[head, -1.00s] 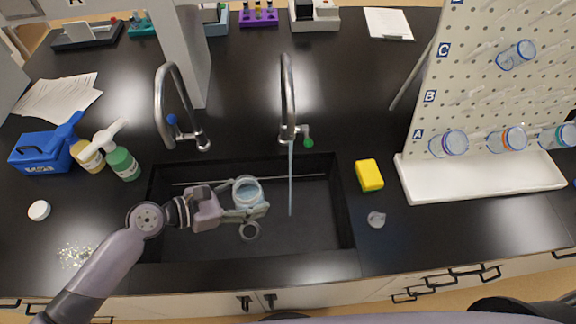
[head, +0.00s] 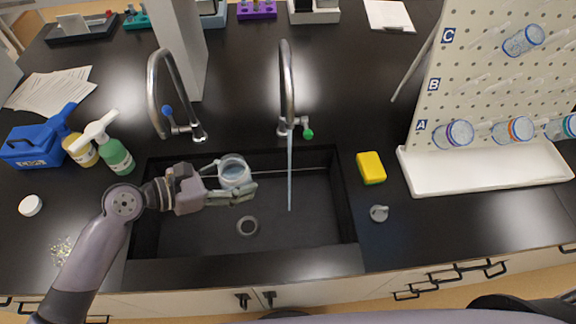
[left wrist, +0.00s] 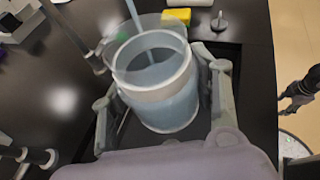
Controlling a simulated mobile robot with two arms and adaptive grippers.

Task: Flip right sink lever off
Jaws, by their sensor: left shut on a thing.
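The right sink tap (head: 287,85) has a green-tipped lever (head: 307,133) at its base, on the right side. A thin stream of water (head: 290,175) falls from its spout into the black sink (head: 300,235). My left gripper (head: 236,188) is shut on a clear jar (head: 235,172) with bluish liquid, held over the sink to the left of the stream. The left wrist view shows the jar (left wrist: 165,95) roughly upright and open-topped between the fingers (left wrist: 160,100). The stream also shows there at the jar's far side.
The left tap (head: 155,90) has a blue lever. A yellow sponge (head: 371,167) and a small grey item (head: 379,213) lie right of the sink, near a pegboard rack (head: 480,110). Spray bottles (head: 118,157) and a blue box (head: 35,145) stand at left.

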